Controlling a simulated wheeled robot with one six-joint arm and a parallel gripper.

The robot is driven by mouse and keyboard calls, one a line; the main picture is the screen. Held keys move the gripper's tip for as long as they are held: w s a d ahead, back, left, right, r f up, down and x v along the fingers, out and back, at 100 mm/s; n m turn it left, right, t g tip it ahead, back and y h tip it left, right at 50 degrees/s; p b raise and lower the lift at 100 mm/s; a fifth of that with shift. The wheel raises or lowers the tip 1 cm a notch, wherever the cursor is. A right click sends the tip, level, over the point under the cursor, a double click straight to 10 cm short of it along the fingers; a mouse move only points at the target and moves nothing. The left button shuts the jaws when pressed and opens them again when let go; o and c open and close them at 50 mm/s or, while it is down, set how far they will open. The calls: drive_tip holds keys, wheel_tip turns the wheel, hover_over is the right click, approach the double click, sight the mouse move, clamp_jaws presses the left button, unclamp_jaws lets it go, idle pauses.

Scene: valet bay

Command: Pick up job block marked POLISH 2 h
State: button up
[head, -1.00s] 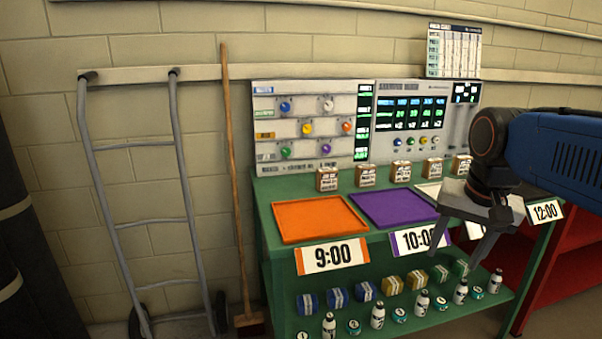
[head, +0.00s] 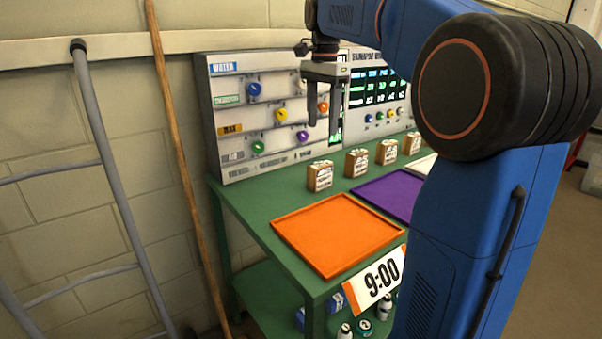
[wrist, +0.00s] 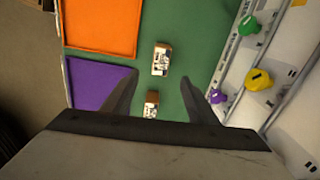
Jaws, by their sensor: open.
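Several small brown job blocks with white printed labels stand in a row along the back of the green bench: one behind the orange tray (head: 320,176), a second to its right (head: 357,162), a third (head: 387,152) and a fourth (head: 412,143). I cannot read which is marked POLISH 2 h. My gripper (head: 324,130) is open and empty, pointing down above the row in front of the wall panel. In the wrist view, one block (wrist: 161,59) lies just beyond the fingertips and another (wrist: 151,104) shows between the fingers.
The orange tray (head: 337,234) with its 9:00 sign (head: 380,280) and the purple tray (head: 390,194) lie in front of the blocks. The knobbed panel (head: 280,115) rises close behind them. A broom (head: 180,150) and hand truck (head: 110,180) lean at left. My arm hides the bench's right side.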

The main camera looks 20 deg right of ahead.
sight(320, 176)
wheel_tip(320, 176, down, 17)
drive_tip(key=shift+w+f, duration=0.1)
drive_tip(key=shift+f, duration=0.05)
drive_tip(key=c, duration=1.2)
